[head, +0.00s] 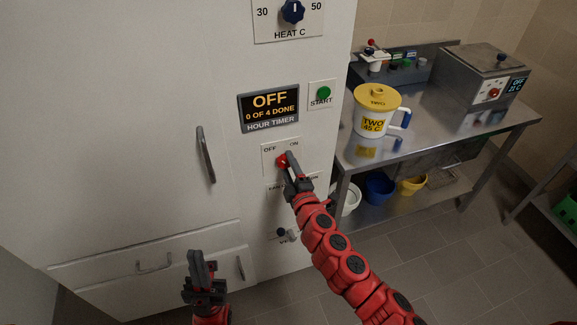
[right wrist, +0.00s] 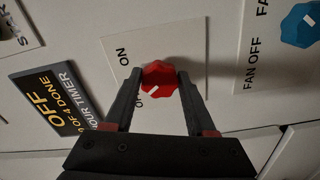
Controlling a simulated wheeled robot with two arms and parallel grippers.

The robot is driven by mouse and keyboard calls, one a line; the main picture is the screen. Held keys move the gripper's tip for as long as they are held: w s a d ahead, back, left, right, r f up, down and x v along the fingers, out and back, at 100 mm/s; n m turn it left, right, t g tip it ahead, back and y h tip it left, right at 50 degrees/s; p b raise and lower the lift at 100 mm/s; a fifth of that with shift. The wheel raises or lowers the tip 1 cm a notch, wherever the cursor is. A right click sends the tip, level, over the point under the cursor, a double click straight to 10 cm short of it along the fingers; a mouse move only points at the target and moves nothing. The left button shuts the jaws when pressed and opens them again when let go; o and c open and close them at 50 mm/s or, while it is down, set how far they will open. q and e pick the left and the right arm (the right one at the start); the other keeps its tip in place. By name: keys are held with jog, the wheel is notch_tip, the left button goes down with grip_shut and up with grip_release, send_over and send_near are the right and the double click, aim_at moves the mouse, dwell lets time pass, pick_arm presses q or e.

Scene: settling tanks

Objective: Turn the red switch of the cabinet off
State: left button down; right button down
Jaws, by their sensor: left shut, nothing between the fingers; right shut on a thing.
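The red switch (head: 282,161) is a small knob on a white plate between the labels OFF and ON, on the front of the white cabinet (head: 160,90). In the right wrist view the red knob (right wrist: 160,75) sits between the two fingers of my right gripper (right wrist: 158,82), which is shut on it. The knob's white mark points to the lower left there, towards the partly hidden OFF label. My right gripper also shows in the head view (head: 287,162). My left gripper (head: 197,260) is shut and empty, low before the cabinet's drawers.
The hour timer display (head: 268,107) reads OFF, 0 of 4 done. A green START button (head: 323,94) is beside it. A blue fan knob (right wrist: 300,25) is close to the switch. A steel table (head: 440,125) with a yellow-lidded jug (head: 376,110) stands right.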

jog(key=shift+c, duration=1.1)
grip_release()
jog(key=b+v, duration=0.2)
jog(key=v, duration=1.5)
jog(key=shift+s, duration=0.2)
